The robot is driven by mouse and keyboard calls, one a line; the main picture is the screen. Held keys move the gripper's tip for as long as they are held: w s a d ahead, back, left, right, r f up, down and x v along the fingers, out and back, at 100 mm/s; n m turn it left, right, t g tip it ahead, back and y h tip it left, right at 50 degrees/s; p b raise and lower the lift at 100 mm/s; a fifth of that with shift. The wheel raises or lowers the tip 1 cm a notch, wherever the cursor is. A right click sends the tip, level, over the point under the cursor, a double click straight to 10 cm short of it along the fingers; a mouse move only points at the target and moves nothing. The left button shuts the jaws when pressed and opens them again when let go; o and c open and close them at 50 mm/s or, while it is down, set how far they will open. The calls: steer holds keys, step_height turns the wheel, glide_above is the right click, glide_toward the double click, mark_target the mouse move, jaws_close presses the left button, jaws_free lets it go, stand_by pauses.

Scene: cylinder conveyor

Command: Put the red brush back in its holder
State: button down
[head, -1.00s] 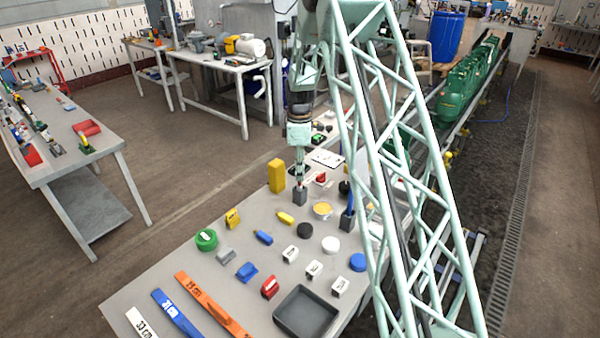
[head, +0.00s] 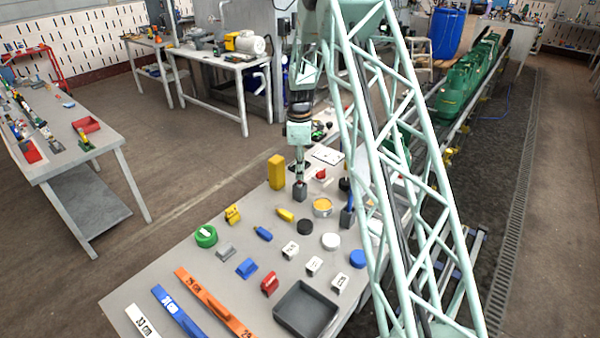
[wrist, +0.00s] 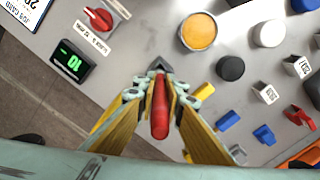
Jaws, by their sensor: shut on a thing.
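My gripper (head: 300,176) is directly above a small dark grey holder block (head: 300,193) at the far part of the grey table. In the wrist view my gripper (wrist: 162,92) is shut on the red brush (wrist: 160,112), whose red handle points toward the camera. The holder (wrist: 158,66) shows only as a dark corner beyond the fingertips. The brush's lower end is hidden, so I cannot tell how far it is inside the holder. The brush is hardly visible in the head view.
A tall yellow block (head: 276,172) stands just left of the holder. A second grey holder (head: 346,216) with a blue brush is to the right. A yellow-topped round tin (head: 322,207) and a black disc (head: 305,227) are nearby. A dark tray (head: 280,316) lies in front.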

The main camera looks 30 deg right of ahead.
steer(key=shift+f+b, duration=0.3)
steer(key=shift+f, duration=0.3)
stand_by(0.3)
steer(key=c, duration=2.6)
jaws_free()
steer(key=shift+c, duration=0.2)
steer(key=shift+r, duration=0.2)
steer(key=shift+r, duration=5.85)
